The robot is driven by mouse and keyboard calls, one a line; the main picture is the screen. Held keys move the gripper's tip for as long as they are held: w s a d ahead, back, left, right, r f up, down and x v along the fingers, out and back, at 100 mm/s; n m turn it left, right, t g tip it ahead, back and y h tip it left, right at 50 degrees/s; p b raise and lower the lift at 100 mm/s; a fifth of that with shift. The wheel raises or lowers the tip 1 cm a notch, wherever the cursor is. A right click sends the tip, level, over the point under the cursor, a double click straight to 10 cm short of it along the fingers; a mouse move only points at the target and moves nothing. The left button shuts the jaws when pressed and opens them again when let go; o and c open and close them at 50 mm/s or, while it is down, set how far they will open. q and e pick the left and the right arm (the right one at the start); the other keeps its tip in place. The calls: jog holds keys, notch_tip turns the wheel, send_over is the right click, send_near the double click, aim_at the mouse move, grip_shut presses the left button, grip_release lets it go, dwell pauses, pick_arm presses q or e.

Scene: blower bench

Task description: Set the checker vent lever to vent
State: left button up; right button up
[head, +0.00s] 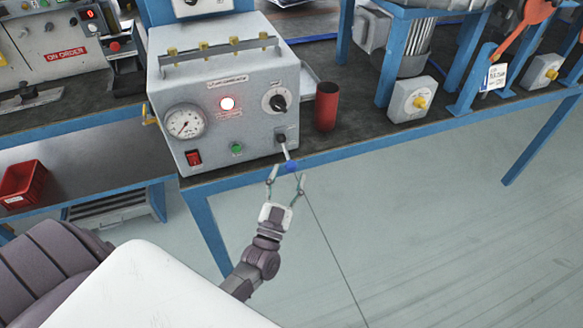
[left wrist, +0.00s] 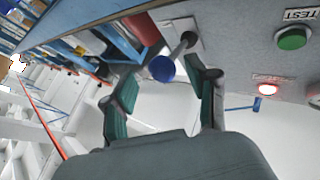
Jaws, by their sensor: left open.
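The checker (head: 225,95) is a grey box on the bench with a round gauge, a red rocker switch and a green button. Its vent lever (head: 283,148) is a thin metal rod at the lower right of the front, sticking out and slanting down to a blue knob (head: 291,166). My left gripper (head: 287,175) is open in front of it, fingertips close to the knob. In the left wrist view the blue knob (left wrist: 160,69) shows between the two open fingers; I cannot tell whether either touches it. The lever's markings are too small to read. My right gripper is out of view.
A red cup (head: 326,107) stands right of the checker. A black selector knob (head: 278,102) sits above the lever. The blue bench edge (head: 350,152) runs below. A grey box with a yellow knob (head: 414,99) is further right. Open floor lies in front.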

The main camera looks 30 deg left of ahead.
pick_arm(q)
jog(key=v, duration=0.9)
jog(key=s+d+f+m+g+h+p, duration=0.1)
jog(key=s+d+f+g+h, duration=0.15)
jog(key=f, duration=0.55)
jog(key=s+d+f+g+h+p, duration=0.15)
jog(key=f+g, duration=0.25)
jog(key=f, duration=0.4)
jog(key=s+d+f+m+g+h+p, duration=0.1)
jog(key=s+f+g, duration=0.2)
jog(key=f, duration=0.5)
jog(key=s+a+f+g+p, duration=0.1)
jog(key=s+f+g, duration=0.5)
jog(key=s, duration=0.7)
jog(key=s+a+f+g+p, duration=0.1)
jog(key=s+a+f+g, duration=0.1)
jog(key=s+f+g, duration=0.4)
jog(key=s+f, duration=0.3)
jog(key=s, duration=0.4)
jog(key=shift+s+y, duration=0.3)
jog(key=shift+s, duration=0.1)
